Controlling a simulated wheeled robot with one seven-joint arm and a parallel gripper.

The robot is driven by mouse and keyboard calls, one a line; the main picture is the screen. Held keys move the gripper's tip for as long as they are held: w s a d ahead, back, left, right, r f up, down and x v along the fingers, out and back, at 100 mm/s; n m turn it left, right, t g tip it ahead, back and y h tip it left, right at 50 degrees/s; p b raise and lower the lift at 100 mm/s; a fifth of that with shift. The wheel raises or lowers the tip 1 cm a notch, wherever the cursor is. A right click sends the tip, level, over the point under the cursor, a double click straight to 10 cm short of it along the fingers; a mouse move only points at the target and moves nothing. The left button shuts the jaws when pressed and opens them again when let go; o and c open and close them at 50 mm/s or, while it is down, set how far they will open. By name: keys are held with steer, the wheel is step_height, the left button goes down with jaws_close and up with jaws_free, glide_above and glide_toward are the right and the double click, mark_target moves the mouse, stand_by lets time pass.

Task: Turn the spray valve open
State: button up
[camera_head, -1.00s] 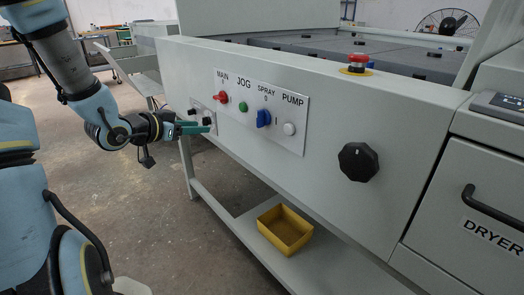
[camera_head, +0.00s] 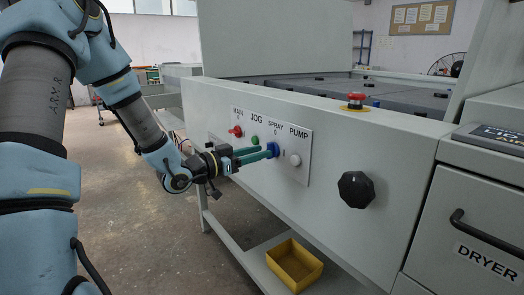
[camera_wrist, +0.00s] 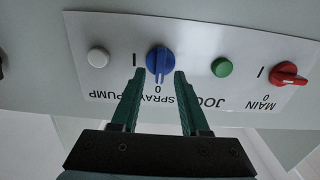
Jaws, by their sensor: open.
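The spray valve is a blue knob (camera_head: 274,150) under the label SPRAY on the white switch plate (camera_head: 305,171) of the machine's front. In the wrist view, upside down, the blue knob (camera_wrist: 160,62) has its handle in line with the 0 mark, and the I mark is to its side. My gripper (camera_head: 268,152) is open in front of the knob. In the wrist view my gripper (camera_wrist: 159,72) has one green finger on each side of the handle, with small gaps showing. Whether the tips touch the plate, I cannot tell.
The red MAIN switch (camera_wrist: 289,75), green JOG button (camera_wrist: 222,67) and white PUMP button (camera_wrist: 98,57) flank the knob closely. A black knob (camera_head: 356,189) and a red emergency stop (camera_head: 356,100) are to the right. A yellow bin (camera_head: 294,265) sits on the shelf below.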

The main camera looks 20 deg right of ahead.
steer(key=shift+w+d, duration=0.15)
steer(key=shift+d, duration=0.7)
steer(key=shift+c, duration=0.2)
jaws_close()
